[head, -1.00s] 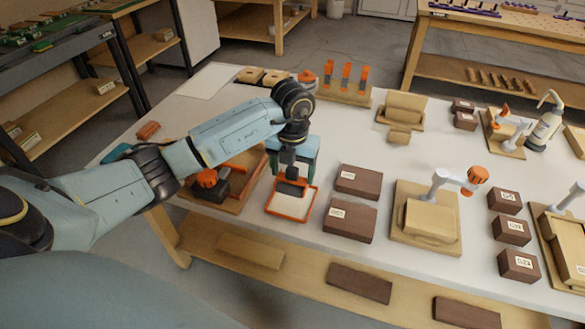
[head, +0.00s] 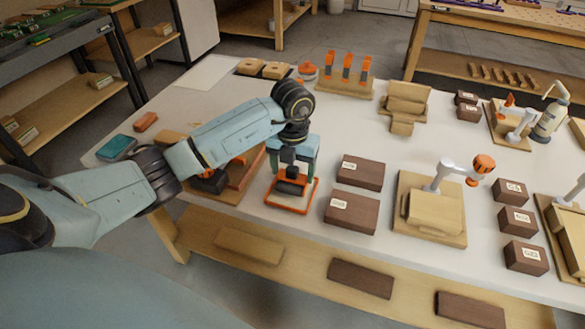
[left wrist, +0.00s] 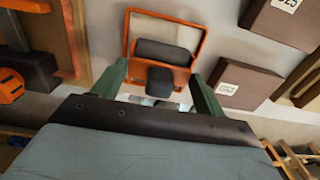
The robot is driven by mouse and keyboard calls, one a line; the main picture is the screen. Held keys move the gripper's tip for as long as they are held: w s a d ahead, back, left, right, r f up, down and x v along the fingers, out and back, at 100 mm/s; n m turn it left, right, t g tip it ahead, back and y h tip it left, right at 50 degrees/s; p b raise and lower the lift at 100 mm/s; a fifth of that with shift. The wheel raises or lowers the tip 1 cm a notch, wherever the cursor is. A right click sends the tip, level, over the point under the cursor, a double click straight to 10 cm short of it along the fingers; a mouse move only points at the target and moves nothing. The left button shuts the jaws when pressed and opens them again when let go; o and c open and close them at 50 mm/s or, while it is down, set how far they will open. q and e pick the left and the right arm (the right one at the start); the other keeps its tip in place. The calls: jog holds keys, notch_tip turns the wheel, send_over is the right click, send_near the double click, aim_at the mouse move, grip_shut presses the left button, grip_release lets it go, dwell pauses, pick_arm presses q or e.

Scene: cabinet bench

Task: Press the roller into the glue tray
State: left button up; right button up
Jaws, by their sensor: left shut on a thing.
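My left gripper (head: 292,172) hangs over the glue tray and is shut on the roller's dark handle block, which shows between the green fingers in the left wrist view. The black roller (head: 289,187) lies level within the outline of the orange-rimmed glue tray (head: 272,207). In the left wrist view the roller (left wrist: 163,52) is inside the tray's rim (left wrist: 166,15), near its middle. I cannot tell whether the roller touches the tray floor. The gripper and roller hide part of the tray's pale inside. My right gripper is not in view.
Two brown labelled boxes (head: 351,212) stand just right of the tray. A wooden stand with a black and orange tool (head: 209,181) is close on its left. A wooden fixture with a white arm (head: 430,207) stands further right. The table's front edge is close in front.

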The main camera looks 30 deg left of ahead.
pick_arm(q)
jog(key=shift+f+b, duration=0.4)
jog(key=shift+f, duration=0.2)
dwell(0.6)
dwell(0.8)
dwell(0.3)
notch_tip(320, 180, up, 7)
jog(key=p, duration=0.6)
dwell(0.7)
